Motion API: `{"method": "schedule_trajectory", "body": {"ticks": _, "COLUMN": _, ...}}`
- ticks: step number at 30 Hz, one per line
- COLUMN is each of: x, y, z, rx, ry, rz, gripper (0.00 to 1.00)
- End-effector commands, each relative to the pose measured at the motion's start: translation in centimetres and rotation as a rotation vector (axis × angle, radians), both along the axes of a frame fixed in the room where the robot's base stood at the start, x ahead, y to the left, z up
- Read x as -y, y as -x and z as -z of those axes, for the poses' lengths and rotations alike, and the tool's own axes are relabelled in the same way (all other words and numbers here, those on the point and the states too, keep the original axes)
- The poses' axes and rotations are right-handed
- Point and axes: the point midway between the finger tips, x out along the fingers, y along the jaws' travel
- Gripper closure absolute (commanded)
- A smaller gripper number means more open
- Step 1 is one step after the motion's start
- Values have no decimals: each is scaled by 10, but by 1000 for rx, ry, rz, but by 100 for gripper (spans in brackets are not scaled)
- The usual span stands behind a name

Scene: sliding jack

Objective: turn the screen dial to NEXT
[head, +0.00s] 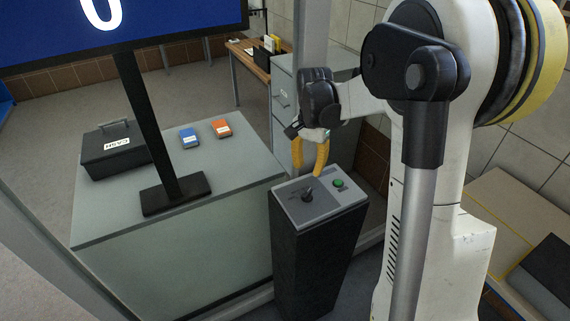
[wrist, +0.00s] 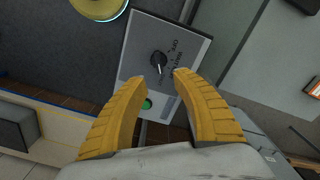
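The dial (head: 308,195) is a small dark knob on the grey panel (head: 324,211) topping a black pedestal. It also shows in the wrist view (wrist: 158,60), with printed words around it too small to read surely. I cannot tell which word it points at. My gripper (head: 309,172) has yellow fingers pointing down at the panel, just above the dial. In the wrist view my gripper (wrist: 160,78) is open, its fingertips apart on either side of the dial's near edge, with nothing between them. The screen (head: 165,18) is blue and shows part of a white character.
A green button (head: 339,183) sits beside the dial on the panel. The grey counter (head: 235,170) at left holds a black cash box (head: 112,152), a blue packet (head: 189,138), an orange packet (head: 221,128) and the screen's black stand (head: 176,193).

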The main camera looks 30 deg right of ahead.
Motion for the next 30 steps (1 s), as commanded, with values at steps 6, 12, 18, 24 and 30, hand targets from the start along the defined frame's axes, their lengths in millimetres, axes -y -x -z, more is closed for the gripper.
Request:
{"method": "schedule_trajectory", "body": {"ticks": 6, "x": 1, "y": -1, "z": 27, "rx": -5, "ry": -2, "rz": 7, "gripper": 67}}
{"method": "schedule_trajectory", "body": {"ticks": 12, "x": 1, "y": -1, "z": 69, "rx": -4, "ry": -1, "rz": 6, "gripper": 67}}
{"method": "schedule_trajectory", "body": {"ticks": 18, "x": 1, "y": -1, "z": 98, "rx": -3, "ry": -1, "rz": 5, "gripper": 67}}
{"method": "schedule_trajectory", "body": {"ticks": 24, "x": 1, "y": -1, "z": 109, "rx": -3, "ry": -1, "rz": 5, "gripper": 67}}
{"method": "schedule_trajectory", "body": {"ticks": 30, "x": 1, "y": -1, "z": 109, "rx": -3, "ry": -1, "rz": 5, "gripper": 67}}
